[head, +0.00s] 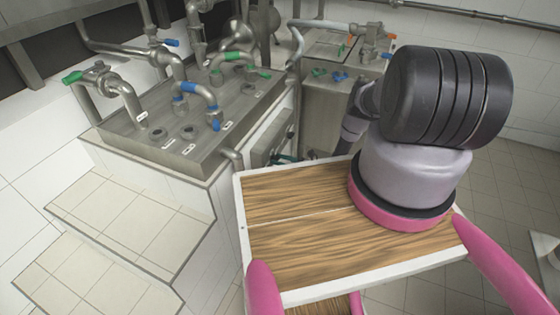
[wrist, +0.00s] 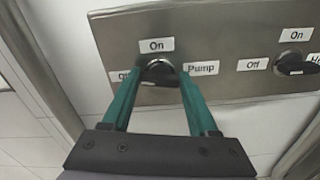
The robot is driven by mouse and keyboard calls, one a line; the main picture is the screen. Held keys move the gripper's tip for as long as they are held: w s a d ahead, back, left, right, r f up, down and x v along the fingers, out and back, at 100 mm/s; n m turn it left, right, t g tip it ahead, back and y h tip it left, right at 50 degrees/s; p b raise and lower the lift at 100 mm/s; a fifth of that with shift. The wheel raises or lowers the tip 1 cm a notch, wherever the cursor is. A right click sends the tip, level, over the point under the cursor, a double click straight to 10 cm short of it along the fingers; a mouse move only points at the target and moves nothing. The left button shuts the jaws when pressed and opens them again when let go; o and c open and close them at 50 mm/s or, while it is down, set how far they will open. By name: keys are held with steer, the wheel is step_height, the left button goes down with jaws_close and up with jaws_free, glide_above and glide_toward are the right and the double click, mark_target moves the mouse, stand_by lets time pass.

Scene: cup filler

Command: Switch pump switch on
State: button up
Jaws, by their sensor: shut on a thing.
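The pump switch (wrist: 160,72) is a dark rotary knob on a steel panel, with "On" above it, "Pump" to its right and a partly covered "Off" label to its left. My gripper (wrist: 158,80) has its teal fingers on either side of this knob and is shut on it. The knob's exact pointing direction is hard to tell between the fingers.
A second switch (wrist: 296,67) with its own "On" and "Off" labels sits to the right on the same panel. A steel sink unit (head: 180,125) with pipes and coloured valves stands above tiled steps (head: 130,215). Tiled floor (head: 510,190) is open at right.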

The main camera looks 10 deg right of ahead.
steer(key=m, duration=0.4)
steer(key=shift+d+m, duration=0.1)
steer(key=shift+m, duration=0.2)
steer(key=m, duration=0.3)
steer(key=shift+w+f+m, duration=0.1)
steer(key=shift+m, duration=0.3)
steer(key=shift+f+m, duration=0.1)
steer(key=shift+m, duration=3.5)
steer(key=o, duration=1.4)
steer(key=v, duration=1.1)
